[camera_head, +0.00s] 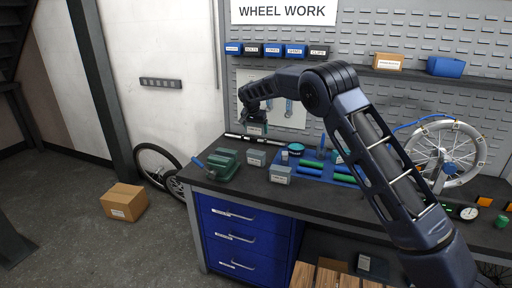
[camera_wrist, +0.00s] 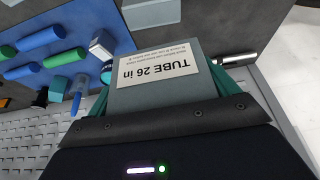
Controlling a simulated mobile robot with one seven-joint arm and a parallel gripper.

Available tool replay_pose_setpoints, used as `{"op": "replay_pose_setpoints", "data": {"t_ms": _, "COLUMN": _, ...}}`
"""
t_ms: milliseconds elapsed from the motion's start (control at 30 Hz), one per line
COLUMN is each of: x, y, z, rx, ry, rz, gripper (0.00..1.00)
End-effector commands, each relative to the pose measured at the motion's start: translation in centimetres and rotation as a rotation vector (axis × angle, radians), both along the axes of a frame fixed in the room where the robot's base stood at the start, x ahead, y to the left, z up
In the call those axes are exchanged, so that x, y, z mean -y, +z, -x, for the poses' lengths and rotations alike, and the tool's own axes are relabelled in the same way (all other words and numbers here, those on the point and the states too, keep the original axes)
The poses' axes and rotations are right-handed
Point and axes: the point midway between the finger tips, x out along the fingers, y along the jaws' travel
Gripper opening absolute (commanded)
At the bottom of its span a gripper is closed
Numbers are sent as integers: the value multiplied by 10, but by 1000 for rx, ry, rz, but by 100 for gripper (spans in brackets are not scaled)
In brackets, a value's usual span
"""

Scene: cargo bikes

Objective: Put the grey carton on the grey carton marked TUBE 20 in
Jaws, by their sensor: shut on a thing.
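My gripper (camera_head: 254,121) is shut on a grey carton (camera_head: 257,129) and holds it above the back left of the workbench. In the wrist view the held carton (camera_wrist: 155,95) fills the middle, between green fingers, and its white label reads TUBE 26 in, upside down. Two grey cartons stand on the bench below: one nearly under my gripper (camera_head: 256,158) and one nearer the front edge (camera_head: 279,175). Their labels are too small to read, so I cannot tell which is marked TUBE 20 in.
A green vise (camera_head: 222,163) stands left of the cartons. A blue mat (camera_head: 333,174) with green and blue grips lies to their right. A silver and black rod (camera_head: 245,139) lies behind. A wheel (camera_head: 446,152) stands at right. Another grey box (camera_head: 364,263) sits below the bench.

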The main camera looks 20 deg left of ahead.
Motion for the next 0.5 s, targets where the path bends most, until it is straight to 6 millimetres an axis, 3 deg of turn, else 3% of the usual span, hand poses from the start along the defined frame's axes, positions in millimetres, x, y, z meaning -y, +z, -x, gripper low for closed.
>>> {"op": "replay_pose_setpoints", "data": {"t_ms": 200, "x": 1, "y": -42, "z": 0, "rx": 0, "ry": 0, "rz": 1, "gripper": 59}}
{"op": "replay_pose_setpoints", "data": {"t_ms": 500, "x": 1, "y": -62, "z": 0, "rx": 1, "ry": -1, "rz": 0, "gripper": 59}}
